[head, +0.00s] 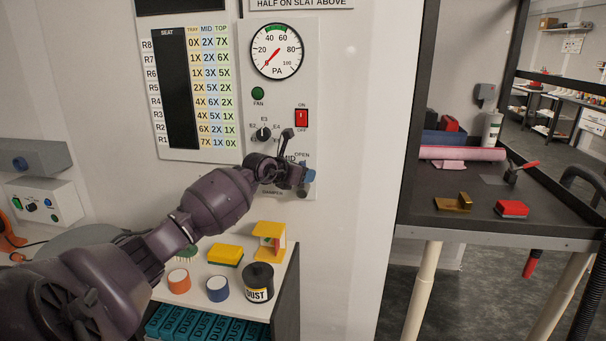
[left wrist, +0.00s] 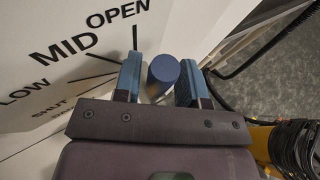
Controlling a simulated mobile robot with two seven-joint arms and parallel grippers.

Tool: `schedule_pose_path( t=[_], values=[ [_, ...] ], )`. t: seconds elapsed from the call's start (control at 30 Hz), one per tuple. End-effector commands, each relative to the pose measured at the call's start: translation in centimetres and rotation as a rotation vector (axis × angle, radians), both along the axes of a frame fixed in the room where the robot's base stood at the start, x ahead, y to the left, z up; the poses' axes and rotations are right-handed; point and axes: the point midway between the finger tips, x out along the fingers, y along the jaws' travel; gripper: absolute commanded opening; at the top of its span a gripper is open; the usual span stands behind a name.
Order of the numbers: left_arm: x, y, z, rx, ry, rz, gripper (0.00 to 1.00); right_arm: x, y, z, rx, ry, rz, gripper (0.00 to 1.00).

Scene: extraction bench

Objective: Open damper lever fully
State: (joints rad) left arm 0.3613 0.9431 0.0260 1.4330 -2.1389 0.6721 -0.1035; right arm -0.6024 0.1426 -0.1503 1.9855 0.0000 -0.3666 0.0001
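The damper dial is on the white wall panel under the fan controls, mostly hidden by my left gripper (head: 290,170) in the head view. Its OPEN label (left wrist: 115,13) and MID label (left wrist: 64,47) show in the left wrist view, with LOW and SHUT partly in view. The damper lever's blue round handle (left wrist: 163,70) stands between the two fingers of my left gripper (left wrist: 160,82). A narrow gap shows on the handle's left side, so the fingers look open around it. The lever's foot and exact angle are hidden. My right gripper is not in view.
A pressure gauge (head: 277,50), a selector knob (head: 263,134) and a red switch (head: 301,118) sit above the dial. A small shelf (head: 205,293) below carries a black dust pot (head: 259,282), tape rolls and a yellow block. A dark bench (head: 470,225) stands at right.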

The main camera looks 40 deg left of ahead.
Motion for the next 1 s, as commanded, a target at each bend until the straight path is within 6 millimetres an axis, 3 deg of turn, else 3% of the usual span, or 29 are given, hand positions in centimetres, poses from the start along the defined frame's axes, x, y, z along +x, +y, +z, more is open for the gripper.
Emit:
schedule_pose_path(
  t=[0.27,0.7,1.0],
  values=[
    [-0.8,0.1,0.3,-0.002,-0.001,0.002,0.38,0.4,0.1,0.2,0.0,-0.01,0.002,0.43],
    [-7.1,0.3,2.8,0.002,0.001,0.0,0.38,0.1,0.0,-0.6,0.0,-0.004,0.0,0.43],
    [-9.7,0.3,3.9,0.001,0.001,0.0,0.38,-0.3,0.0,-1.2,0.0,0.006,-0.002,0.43]
  ],
)
